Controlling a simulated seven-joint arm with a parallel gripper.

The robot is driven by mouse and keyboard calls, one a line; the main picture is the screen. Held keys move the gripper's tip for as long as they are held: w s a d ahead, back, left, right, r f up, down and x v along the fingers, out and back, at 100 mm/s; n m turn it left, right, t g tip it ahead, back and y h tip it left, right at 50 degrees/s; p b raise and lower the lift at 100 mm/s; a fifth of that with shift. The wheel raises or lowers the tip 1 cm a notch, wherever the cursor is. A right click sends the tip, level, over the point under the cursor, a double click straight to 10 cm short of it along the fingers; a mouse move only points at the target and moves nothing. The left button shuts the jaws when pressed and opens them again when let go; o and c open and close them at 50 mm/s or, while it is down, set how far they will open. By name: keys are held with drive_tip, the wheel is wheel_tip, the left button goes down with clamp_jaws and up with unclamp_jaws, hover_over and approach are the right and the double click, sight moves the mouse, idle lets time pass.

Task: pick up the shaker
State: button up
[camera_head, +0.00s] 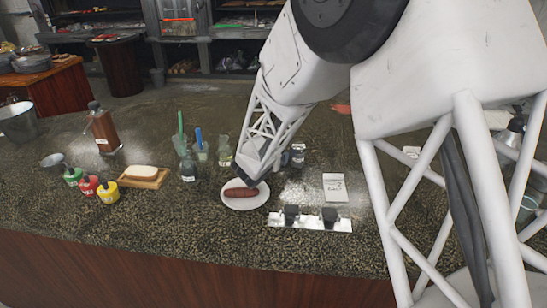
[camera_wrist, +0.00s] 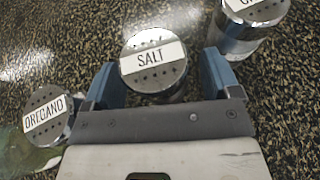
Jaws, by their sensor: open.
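A salt shaker (camera_wrist: 153,62) with a perforated metal lid and a white "SALT" label shows in the wrist view. My gripper (camera_wrist: 160,80) is open, with one blue finger on each side of the salt shaker. I cannot tell whether the fingers touch it. An oregano shaker (camera_wrist: 46,116) stands to the left, just outside the left finger. A third shaker (camera_wrist: 235,38) stands at upper right, close to the right finger, its label cut off. In the head view my arm reaches down to the counter and hides the salt shaker; a dark-labelled shaker (camera_head: 298,156) shows just right of it.
A white plate (camera_head: 233,204) with a sausage (camera_head: 241,192) lies in front of my gripper. A metal strip (camera_head: 310,224) and a card (camera_head: 334,186) lie to the right. Jars, a wooden board (camera_head: 130,183), sauce pots and a brown bottle (camera_head: 104,130) stand left. The front-left counter is clear.

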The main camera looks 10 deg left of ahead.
drive_tip(key=shift+w, duration=0.3)
drive_tip(key=shift+f, duration=0.1)
drive_tip(key=c, duration=0.9)
drive_tip(key=shift+r, duration=0.2)
drive_tip(key=shift+c, duration=0.2)
drive_tip(key=shift+r, duration=1.55)
drive_tip(key=s+d, duration=0.1)
drive_tip(key=s, duration=0.4)
drive_tip(key=s+d+r, duration=0.1)
drive_tip(key=s+d, duration=0.1)
drive_tip(key=s, duration=0.3)
drive_tip(key=s+d, duration=0.2)
drive_tip(key=s, duration=0.3)
drive_tip(key=shift+d+r, duration=0.25)
drive_tip(key=shift+a+r, duration=0.1)
drive_tip(key=shift+r, duration=0.05)
